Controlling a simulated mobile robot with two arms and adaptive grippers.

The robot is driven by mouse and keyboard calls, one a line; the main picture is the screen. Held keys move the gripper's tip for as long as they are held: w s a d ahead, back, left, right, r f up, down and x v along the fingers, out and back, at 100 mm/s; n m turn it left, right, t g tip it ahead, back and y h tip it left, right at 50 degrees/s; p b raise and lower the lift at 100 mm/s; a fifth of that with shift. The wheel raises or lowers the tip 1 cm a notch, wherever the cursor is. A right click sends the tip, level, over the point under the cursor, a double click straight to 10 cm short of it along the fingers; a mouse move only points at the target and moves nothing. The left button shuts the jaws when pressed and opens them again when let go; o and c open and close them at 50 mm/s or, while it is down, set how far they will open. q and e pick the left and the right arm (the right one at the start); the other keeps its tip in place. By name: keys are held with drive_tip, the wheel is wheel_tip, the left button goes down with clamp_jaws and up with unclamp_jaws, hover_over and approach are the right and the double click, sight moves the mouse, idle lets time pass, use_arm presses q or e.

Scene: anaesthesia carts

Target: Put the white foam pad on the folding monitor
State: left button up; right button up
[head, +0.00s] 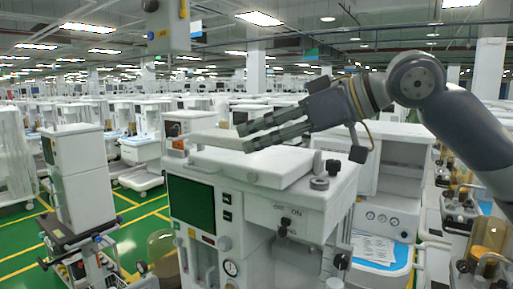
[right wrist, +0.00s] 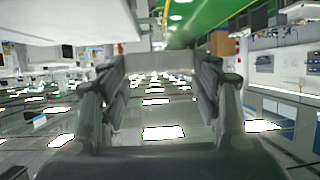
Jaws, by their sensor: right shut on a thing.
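My right gripper (head: 242,138) reaches in from the right above a white cart, its fingers pointing left. It is shut on the white foam pad (head: 212,138), a pale flat block that sticks out beyond the fingertips. In the right wrist view the pad (right wrist: 160,61) spans the gap between the two fingertips (right wrist: 160,85). A flat white panel (head: 240,166), which looks like the folding monitor lying folded, is on top of the cart, below and in front of the fingers. The pad appears apart from it, though the exact height is hard to tell. My left gripper is not in view.
The cart has a dark green screen (head: 191,203) on its front and a small round grey knob (head: 320,183) at its top right. Another white machine (head: 385,190) stands close on the right. A cart (head: 78,178) stands at the left, with green floor (head: 135,225) between.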

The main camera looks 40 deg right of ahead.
drive_tip(key=p, duration=0.6)
hover_over(270, 156)
drive_tip(key=shift+s+a+f, duration=0.4)
drive_tip(key=shift+f, duration=0.05)
drive_tip(key=shift+w+d+f, duration=0.15)
drive_tip(key=shift+w+d, duration=0.1)
drive_tip(key=shift+w+d+p, duration=0.3)
drive_tip(key=shift+d+p, duration=0.05)
drive_tip(key=shift+p, duration=0.4)
wheel_tip(270, 156, down, 3)
drive_tip(key=b, duration=0.3)
drive_tip(key=shift+f+b, duration=0.45)
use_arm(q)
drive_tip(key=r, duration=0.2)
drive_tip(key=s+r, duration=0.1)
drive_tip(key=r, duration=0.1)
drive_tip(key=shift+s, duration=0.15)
use_arm(e)
drive_tip(key=shift+r, duration=0.1)
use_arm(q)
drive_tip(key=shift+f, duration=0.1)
